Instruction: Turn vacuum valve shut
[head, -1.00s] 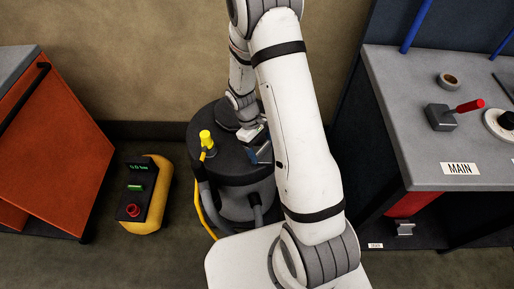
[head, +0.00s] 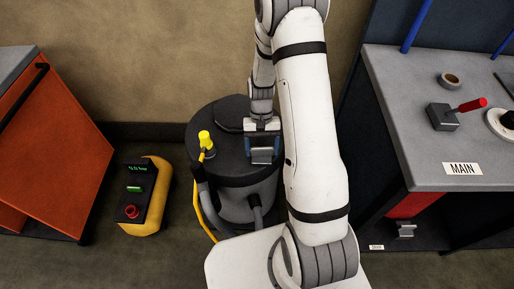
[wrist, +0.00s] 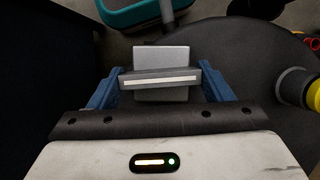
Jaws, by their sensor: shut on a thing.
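The vacuum unit (head: 232,207) is a dark round drum standing on the floor near the wall, with a black lid. My gripper (head: 263,143) is over the right side of this lid. In the wrist view, my gripper's blue fingers (wrist: 162,82) are shut on the two ends of a grey bar with a white stripe (wrist: 160,76), which looks like the valve handle. A grey block (wrist: 162,58) shows behind and under the bar. In the head view my fingers and wrist partly cover the handle.
A yellow fitting (head: 206,141) with a yellow hose stands on the lid, left of my gripper. A yellow-black control box (head: 145,197) lies on the floor. A red cabinet (head: 52,150) is at left, a grey bench (head: 400,85) with a red lever (head: 472,105) at right.

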